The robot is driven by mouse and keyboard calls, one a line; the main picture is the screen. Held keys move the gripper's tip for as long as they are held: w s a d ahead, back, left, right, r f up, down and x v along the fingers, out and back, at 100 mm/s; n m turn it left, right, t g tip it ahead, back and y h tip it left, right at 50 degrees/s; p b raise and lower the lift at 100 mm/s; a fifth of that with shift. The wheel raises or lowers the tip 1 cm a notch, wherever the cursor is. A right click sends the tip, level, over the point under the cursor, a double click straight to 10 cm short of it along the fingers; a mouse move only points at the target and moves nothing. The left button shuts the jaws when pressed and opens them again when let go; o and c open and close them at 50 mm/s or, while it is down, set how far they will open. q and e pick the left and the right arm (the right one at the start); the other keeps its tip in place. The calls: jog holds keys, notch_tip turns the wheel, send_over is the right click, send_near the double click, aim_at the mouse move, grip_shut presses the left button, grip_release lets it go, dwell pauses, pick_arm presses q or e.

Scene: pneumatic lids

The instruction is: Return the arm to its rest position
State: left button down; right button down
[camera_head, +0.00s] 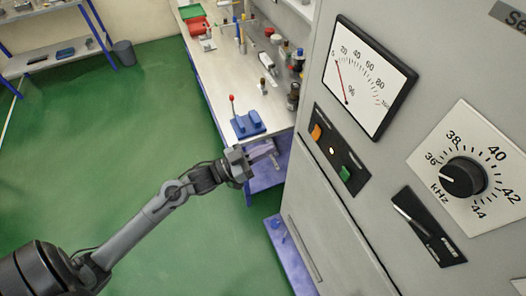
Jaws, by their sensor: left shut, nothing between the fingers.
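My left arm comes in from the lower left and reaches up to the middle of the view. Its gripper (263,152) is shut with nothing in it. It shows in front of the purple lower part of the workbench, just below the bench's near end, and to the left of the grey machine cabinet (325,215). It appears clear of the blue fixture with a red-knobbed lever (249,125), though the exact gap is hard to judge. My right gripper is not in view.
The cabinet carries a gauge (367,75), a black kHz dial (463,178), orange and green buttons (346,173) and a lever switch (428,226). The workbench (222,85) holds bottles and red and green trays (199,26). Green floor (130,130) is open at left; a shelf stands beyond.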

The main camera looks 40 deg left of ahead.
pick_arm(q)
jog(key=shift+s+a, duration=0.1)
jog(key=shift+s, duration=0.15)
dwell(0.3)
jog(key=s+d+n+g+y+p, duration=0.3)
jog(key=s+d+n+y+p, duration=0.2)
jog(key=s+d+p, duration=0.15)
jog(key=s+f+g+y, duration=0.2)
jog(key=s+f+g, duration=0.1)
jog(key=s+g, duration=0.2)
jog(key=s+a+f+m+g+y+p, duration=0.1)
jog(key=s+f+g+y, duration=0.1)
jog(key=s+g, duration=0.4)
jog(key=s+f, duration=0.1)
jog(key=s, duration=0.2)
jog(key=shift+s+f+p, duration=0.2)
jog(key=shift+f+p, duration=0.05)
jog(key=shift+p, duration=0.05)
